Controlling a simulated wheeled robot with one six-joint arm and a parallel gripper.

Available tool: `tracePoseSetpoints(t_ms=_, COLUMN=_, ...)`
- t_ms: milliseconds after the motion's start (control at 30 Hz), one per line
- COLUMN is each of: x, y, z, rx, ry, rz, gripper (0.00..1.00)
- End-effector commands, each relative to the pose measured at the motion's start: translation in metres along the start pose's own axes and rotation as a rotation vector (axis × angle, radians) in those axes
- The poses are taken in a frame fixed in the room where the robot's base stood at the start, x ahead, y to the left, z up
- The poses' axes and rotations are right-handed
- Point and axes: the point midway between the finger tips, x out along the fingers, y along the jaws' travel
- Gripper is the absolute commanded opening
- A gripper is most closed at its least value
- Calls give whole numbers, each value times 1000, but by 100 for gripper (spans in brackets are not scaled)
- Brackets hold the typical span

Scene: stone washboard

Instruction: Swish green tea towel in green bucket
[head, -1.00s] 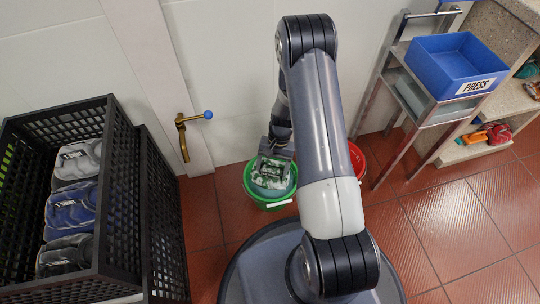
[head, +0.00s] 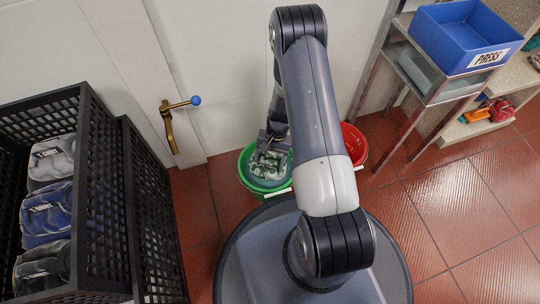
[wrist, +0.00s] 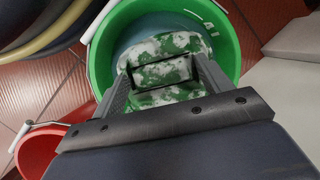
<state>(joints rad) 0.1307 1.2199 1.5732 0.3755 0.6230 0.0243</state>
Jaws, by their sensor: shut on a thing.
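The green bucket (head: 246,172) stands on the tiled floor by the wall. It also shows in the wrist view (wrist: 101,62), with bluish-grey water (wrist: 128,38) inside. The green and white tea towel (wrist: 178,45) is bunched inside the bucket's rim, seemingly at the water. It shows in the head view (head: 268,163) too. My gripper (wrist: 160,78) points down into the bucket and is shut on the towel. The towel's lower part is hidden by the gripper and the bucket.
A red bucket (head: 354,146) stands just right of the green one, partly behind my arm. A brass tap (head: 170,125) with a blue knob is on the wall at left. Black crates (head: 104,190) hold folded cloths. A metal stand bears a blue bin (head: 462,38) at right.

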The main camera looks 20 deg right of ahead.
Motion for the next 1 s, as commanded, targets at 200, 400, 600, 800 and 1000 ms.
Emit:
tracePoseSetpoints(t_ms=200, x=29, y=4, z=-9, rx=1, ry=-2, rz=0, gripper=51)
tracePoseSetpoints(t_ms=400, x=52, y=6, z=-16, rx=1, ry=-1, rz=0, gripper=51)
tracePoseSetpoints(t_ms=600, x=72, y=9, z=-22, rx=2, ry=-1, rz=0, gripper=51)
tracePoseSetpoints(t_ms=800, x=82, y=10, z=-25, rx=1, ry=0, rz=0, gripper=51)
tracePoseSetpoints(t_ms=1000, x=84, y=10, z=-26, rx=1, ry=0, rz=0, gripper=51)
